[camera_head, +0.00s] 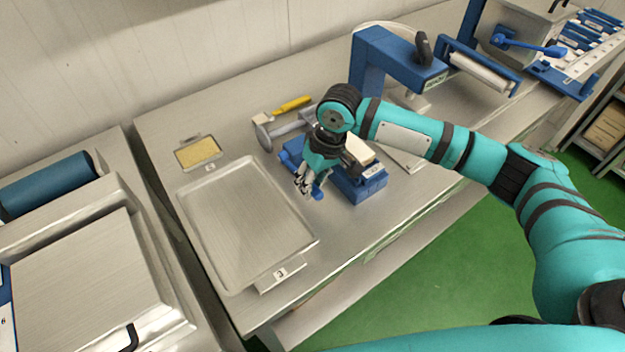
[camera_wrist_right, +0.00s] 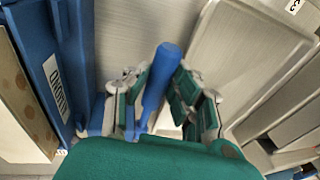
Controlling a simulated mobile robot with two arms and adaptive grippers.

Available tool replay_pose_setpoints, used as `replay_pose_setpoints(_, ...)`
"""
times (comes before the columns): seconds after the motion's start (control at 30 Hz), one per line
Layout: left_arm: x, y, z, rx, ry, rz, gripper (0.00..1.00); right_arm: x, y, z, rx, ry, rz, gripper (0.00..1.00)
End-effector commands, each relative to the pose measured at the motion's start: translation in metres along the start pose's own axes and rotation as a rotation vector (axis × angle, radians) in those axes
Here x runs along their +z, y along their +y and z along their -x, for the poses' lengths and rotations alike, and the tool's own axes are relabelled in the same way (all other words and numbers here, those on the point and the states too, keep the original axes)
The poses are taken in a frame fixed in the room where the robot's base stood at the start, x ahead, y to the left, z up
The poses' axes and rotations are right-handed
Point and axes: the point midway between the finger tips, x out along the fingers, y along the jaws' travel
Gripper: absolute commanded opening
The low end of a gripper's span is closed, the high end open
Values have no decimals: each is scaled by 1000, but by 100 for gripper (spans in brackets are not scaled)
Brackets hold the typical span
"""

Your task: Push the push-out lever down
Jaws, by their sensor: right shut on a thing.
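The blue push-out lever (camera_wrist_right: 162,72) sticks up between the fingers of my right gripper (camera_wrist_right: 160,105) in the right wrist view. The gripper is shut around it. In the head view my right gripper (camera_head: 308,184) is at the left side of a blue press-like device (camera_head: 368,187), with the lever's blue end (camera_head: 318,193) showing just beside the fingers. The device also fills the left of the wrist view, with a white label on its side. The lever's lower part is hidden by the fingers and palm. My left gripper is out of view.
A large metal tray (camera_head: 240,222) lies left of the device. A small tray with a yellowish slab (camera_head: 198,152) is behind it. A yellow-handled tool (camera_head: 292,104) lies at the back. The green floor begins beyond the table edge.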

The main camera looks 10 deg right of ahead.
Motion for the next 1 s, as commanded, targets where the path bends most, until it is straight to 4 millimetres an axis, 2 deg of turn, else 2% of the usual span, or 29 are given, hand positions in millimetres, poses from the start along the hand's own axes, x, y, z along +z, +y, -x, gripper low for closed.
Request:
replay_pose_setpoints(0.07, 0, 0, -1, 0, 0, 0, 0, 5, 0, -7, 0, -17, -2, 0)
replay_pose_setpoints(0.1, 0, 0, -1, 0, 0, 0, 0, 6, 0, -8, 0, -18, -2, 26)
replay_pose_setpoints(0.27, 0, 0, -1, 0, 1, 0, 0, 4, 0, -6, 0, -15, -1, 47)
replay_pose_setpoints(0.53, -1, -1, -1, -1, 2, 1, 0, 3, 0, -4, 1, -11, -1, 47)
replay_pose_setpoints(0.67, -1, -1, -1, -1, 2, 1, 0, 2, 0, 7, 1, -8, -1, 47)
replay_pose_setpoints(1.0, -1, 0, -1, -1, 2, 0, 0, 1, 0, 76, 1, -8, 0, 47)
